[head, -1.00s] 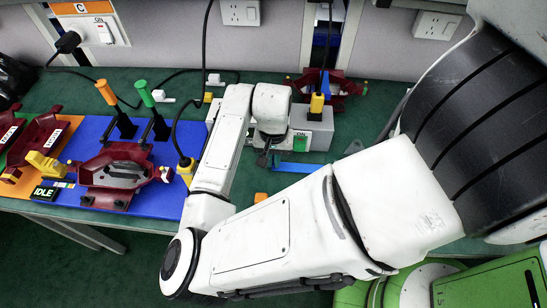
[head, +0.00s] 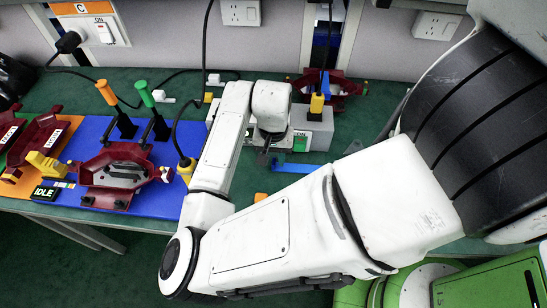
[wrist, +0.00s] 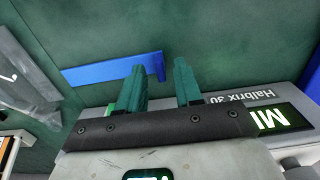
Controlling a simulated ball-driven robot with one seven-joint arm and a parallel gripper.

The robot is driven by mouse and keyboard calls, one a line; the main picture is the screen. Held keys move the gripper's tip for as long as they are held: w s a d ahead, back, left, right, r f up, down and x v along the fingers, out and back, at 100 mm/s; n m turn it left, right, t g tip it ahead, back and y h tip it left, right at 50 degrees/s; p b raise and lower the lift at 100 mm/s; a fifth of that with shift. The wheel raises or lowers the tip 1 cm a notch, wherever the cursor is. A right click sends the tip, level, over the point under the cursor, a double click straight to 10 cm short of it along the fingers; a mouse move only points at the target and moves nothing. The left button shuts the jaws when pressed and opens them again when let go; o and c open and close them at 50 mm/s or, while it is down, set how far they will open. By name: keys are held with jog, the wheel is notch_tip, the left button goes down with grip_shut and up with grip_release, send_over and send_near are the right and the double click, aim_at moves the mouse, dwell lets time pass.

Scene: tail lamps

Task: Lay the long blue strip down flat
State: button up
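The long blue strip (head: 299,167) lies on the green bench top in front of a grey box, just right of my gripper (head: 264,158). In the wrist view the strip (wrist: 105,70) runs from the left to a short bent end near the fingertips. It looks flat along its length, with a small tab at that end. My gripper (wrist: 160,65) has its two green fingers apart, with nothing clearly held between them. The left finger crosses in front of part of the strip. I cannot tell whether the fingers touch it.
The grey box (head: 313,129) with a green display stands just behind the strip. A small orange piece (head: 261,197) shows by my forearm. A blue mat (head: 150,205) with a dark red fixture (head: 118,172) lies left. Bare green bench shows beyond the strip in the wrist view.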

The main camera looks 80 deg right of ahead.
notch_tip(320, 180, up, 11)
jog(key=shift+r+p, duration=0.15)
jog(key=shift+p, duration=0.3)
jog(key=shift+s, duration=0.1)
